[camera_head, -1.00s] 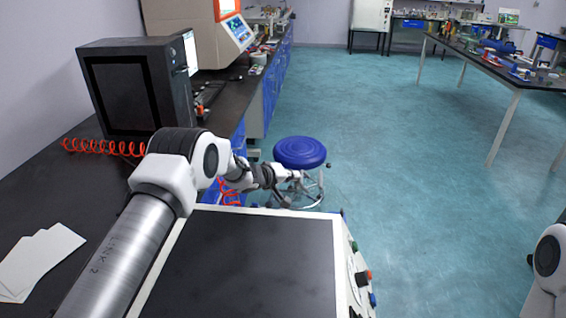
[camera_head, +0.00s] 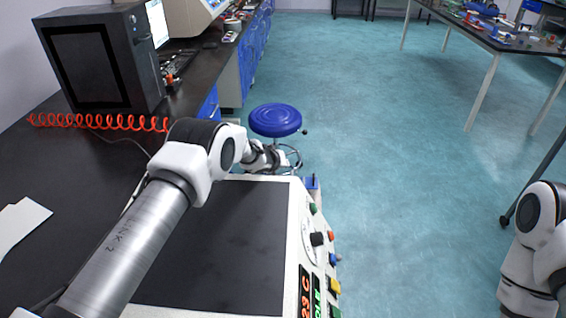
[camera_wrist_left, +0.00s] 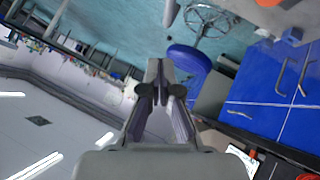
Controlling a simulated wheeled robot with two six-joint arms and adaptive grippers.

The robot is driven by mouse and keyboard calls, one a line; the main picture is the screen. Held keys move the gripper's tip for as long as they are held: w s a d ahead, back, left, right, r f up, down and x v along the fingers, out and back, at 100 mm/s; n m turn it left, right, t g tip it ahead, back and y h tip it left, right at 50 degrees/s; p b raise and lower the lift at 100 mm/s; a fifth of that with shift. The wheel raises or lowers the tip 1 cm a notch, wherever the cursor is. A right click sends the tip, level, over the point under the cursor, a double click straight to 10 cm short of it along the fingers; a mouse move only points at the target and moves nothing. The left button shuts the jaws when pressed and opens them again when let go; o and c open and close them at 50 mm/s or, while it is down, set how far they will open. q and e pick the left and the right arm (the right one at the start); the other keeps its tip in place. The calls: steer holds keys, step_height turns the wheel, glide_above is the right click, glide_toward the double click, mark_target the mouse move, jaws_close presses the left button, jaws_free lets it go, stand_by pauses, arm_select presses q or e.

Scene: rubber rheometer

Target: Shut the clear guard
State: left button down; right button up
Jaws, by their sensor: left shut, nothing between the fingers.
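The rheometer (camera_head: 222,245) fills the lower middle of the head view, with a dark flat top in a white frame and a control panel on its right side. I cannot make out the clear guard in either view. My left arm reaches over the machine's left side, and its wrist is beyond the far edge, partly hidden by it. In the left wrist view my left gripper (camera_wrist_left: 160,72) has its fingers together with nothing between them. My right arm shows at the right edge of the head view; its gripper is out of frame.
A blue stool (camera_head: 275,120) stands just beyond the machine, near my left wrist. A black computer tower (camera_head: 95,60) and a coiled red hose (camera_head: 100,122) are on the dark bench at left. Blue cabinet doors (camera_wrist_left: 265,90) show in the wrist view. Open floor lies at right.

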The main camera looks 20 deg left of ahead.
arm_select(q)
steer(key=shift+r, duration=0.15)
step_height(320, 180, up, 10)
steer(key=shift+d, duration=0.15)
stand_by(0.3)
